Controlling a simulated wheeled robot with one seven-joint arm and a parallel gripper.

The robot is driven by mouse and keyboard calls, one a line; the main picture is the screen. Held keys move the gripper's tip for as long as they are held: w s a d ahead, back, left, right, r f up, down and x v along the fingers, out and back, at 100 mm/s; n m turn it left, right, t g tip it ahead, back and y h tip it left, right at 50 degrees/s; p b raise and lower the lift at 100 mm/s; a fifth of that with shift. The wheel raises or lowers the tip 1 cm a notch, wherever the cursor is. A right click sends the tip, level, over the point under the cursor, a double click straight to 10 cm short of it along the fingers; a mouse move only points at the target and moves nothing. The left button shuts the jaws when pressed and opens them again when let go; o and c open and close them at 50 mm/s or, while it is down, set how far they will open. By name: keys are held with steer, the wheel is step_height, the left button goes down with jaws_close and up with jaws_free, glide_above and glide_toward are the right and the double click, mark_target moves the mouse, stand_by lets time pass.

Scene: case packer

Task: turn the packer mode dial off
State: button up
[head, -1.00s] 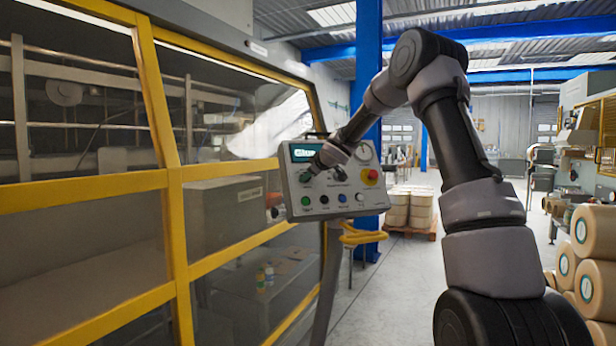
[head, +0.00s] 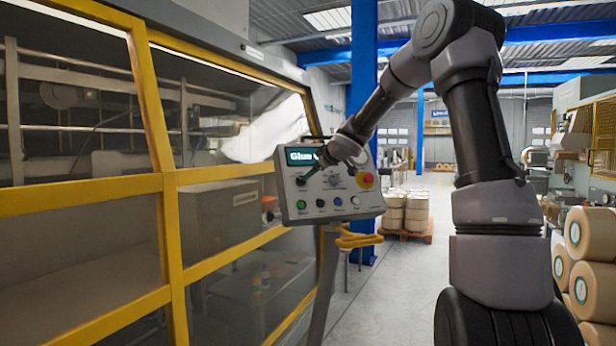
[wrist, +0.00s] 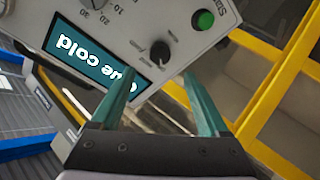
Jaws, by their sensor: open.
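The grey control panel (head: 330,208) stands on a post beside the machine guard. The packer mode dial, a black knob, shows at the panel's left in the head view (head: 300,181) and larger in the wrist view (wrist: 160,52). My gripper (wrist: 158,75) is open, with its teal fingers spread to either side of the knob's line. The knob appears just beyond the fingertips, and I see no contact. In the head view my gripper (head: 310,173) is small and close to the panel face. The dial's pointer setting is too small to read.
A green button (wrist: 203,20) lies near the dial. The lit display (wrist: 95,65) reads "Glue cold". A numbered dial (wrist: 95,4) is partly cut off. A red stop button on yellow (head: 366,180) is at the panel's right. The yellow-framed guard (head: 172,235) stands left.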

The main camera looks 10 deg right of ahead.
steer(key=shift+v, duration=1.15)
steer(key=shift+s, duration=0.1)
steer(key=s+d+r+m+g+h, duration=0.15)
steer(key=s+m, duration=0.25)
steer(key=s, duration=0.6)
steer(key=s+d+m+g+h, duration=0.1)
steer(key=s+d+m+h, duration=0.2)
steer(key=s, duration=0.7)
steer(key=s+d+m+g+h, duration=0.15)
steer(key=s+m, duration=0.35)
steer(key=s, duration=0.6)
steer(key=s+a+f+m+y, duration=0.1)
steer(key=s+a+y, duration=0.1)
steer(key=s, duration=0.4)
steer(key=s+a+f+m+g+y, duration=0.1)
steer(key=s+f+y, duration=0.1)
steer(key=s, duration=0.4)
steer(key=shift+s+a+f+m, duration=0.2)
steer(key=shift+a+f+m, duration=0.05)
steer(key=shift+a+m, duration=0.15)
